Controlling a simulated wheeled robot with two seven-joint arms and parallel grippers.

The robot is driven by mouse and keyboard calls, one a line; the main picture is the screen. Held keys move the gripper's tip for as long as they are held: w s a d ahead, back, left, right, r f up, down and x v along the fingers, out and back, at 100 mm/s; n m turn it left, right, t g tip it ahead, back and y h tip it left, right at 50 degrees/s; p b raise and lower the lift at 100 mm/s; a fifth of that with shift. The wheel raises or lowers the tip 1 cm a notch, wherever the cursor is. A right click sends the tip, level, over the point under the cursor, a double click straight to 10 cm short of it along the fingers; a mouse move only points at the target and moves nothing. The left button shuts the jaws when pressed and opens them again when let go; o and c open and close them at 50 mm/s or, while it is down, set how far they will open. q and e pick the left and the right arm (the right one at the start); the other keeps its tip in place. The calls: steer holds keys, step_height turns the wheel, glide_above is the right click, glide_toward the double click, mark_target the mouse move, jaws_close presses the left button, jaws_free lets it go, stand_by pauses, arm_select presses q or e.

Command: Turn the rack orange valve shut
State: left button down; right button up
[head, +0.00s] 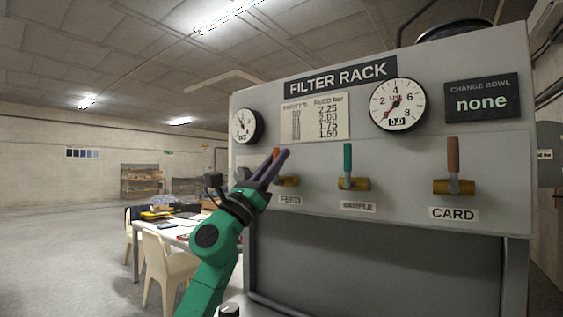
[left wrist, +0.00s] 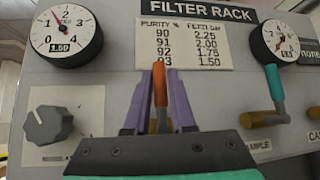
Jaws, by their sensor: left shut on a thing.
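The orange valve handle (left wrist: 160,84) is on the FEED valve of the grey filter rack (head: 262,213). It points up in the left wrist view, and its upper end shows in the head view (head: 276,152). My left gripper (head: 280,156) has its purple fingers on either side of this handle and is shut on it. In the left wrist view the gripper (left wrist: 156,103) hides the lower part of the valve. The brass body shows only in part behind the fingers (head: 292,181). My right gripper is in neither view.
To the right are the SAMPLE valve with a teal handle (head: 348,158) and the CARD valve with a red-brown handle (head: 453,154), both upright. A gauge (left wrist: 66,34) reads 1.50; a grey knob (left wrist: 48,125) sits below it. The right gauge (head: 397,105) reads 0.0.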

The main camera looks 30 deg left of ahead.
arm_select(q)
steer(key=shift+s+a+r, duration=0.1)
steer(key=shift+a+r, duration=0.05)
steer(key=shift+r, duration=0.1)
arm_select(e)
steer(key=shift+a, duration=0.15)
arm_select(q)
steer(key=c, duration=0.8)
jaws_free()
steer(key=shift+o, duration=0.2)
steer(key=shift+f, duration=0.1)
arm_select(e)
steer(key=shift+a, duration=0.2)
arm_select(q)
steer(key=shift+f, duration=0.1)
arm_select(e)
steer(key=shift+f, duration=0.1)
arm_select(q)
steer(key=shift+f, duration=0.3)
steer(key=b+v, duration=0.8)
steer(key=v, duration=0.5)
steer(key=shift+s+f, duration=0.2)
steer(key=shift+s, duration=0.2)
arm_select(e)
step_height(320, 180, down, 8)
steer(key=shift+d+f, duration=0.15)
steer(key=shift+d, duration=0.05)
